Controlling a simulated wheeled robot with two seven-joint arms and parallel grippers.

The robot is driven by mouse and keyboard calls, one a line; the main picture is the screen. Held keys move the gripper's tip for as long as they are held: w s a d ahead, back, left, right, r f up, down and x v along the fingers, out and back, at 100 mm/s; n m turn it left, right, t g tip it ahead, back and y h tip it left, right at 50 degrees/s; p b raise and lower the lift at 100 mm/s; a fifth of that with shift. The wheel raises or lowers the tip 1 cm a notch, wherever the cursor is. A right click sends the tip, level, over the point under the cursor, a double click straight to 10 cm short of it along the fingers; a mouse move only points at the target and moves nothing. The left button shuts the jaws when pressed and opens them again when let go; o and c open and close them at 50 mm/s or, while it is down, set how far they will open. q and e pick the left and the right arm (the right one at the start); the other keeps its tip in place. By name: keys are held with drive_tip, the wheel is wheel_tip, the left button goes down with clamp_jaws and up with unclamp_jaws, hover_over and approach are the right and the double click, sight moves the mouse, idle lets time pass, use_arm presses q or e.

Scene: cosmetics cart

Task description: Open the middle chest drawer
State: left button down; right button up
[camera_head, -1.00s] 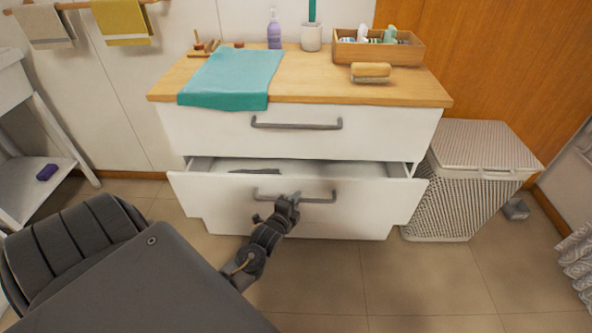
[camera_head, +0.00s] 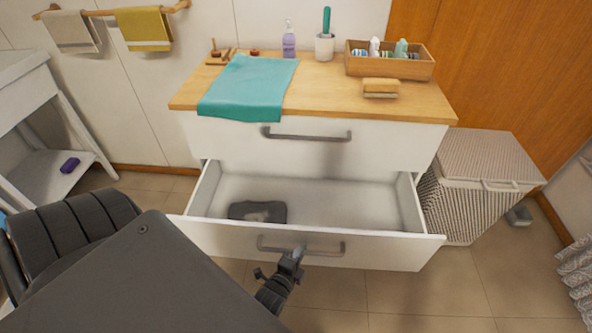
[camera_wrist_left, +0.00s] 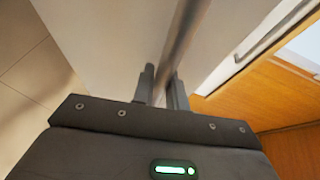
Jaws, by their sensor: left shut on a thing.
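The white chest (camera_head: 230,147) has a closed top drawer with a grey bar handle (camera_head: 306,135). The drawer below it (camera_head: 370,250) is pulled well out, showing its white interior and a dark grey item (camera_head: 257,211) at its left. My left gripper (camera_head: 297,254) is at the middle of this open drawer's handle (camera_head: 330,250). In the left wrist view, the two fingers (camera_wrist_left: 162,90) are shut around the grey handle bar (camera_wrist_left: 184,45). My right gripper is out of view.
On the wooden top are a teal towel (camera_head: 247,87), a purple bottle (camera_head: 289,42), a brush holder (camera_head: 324,47), a wooden box (camera_head: 390,66) and a brush (camera_head: 381,87). A wicker hamper (camera_head: 475,190) stands close on the right. A white shelf (camera_head: 50,165) is at left.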

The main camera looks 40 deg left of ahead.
use_arm(q)
drive_tip(key=shift+s+d, duration=0.1)
drive_tip(key=shift+s, duration=0.1)
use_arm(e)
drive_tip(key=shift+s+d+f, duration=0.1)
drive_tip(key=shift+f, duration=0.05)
use_arm(q)
drive_tip(key=c, duration=1.4)
unclamp_jaws()
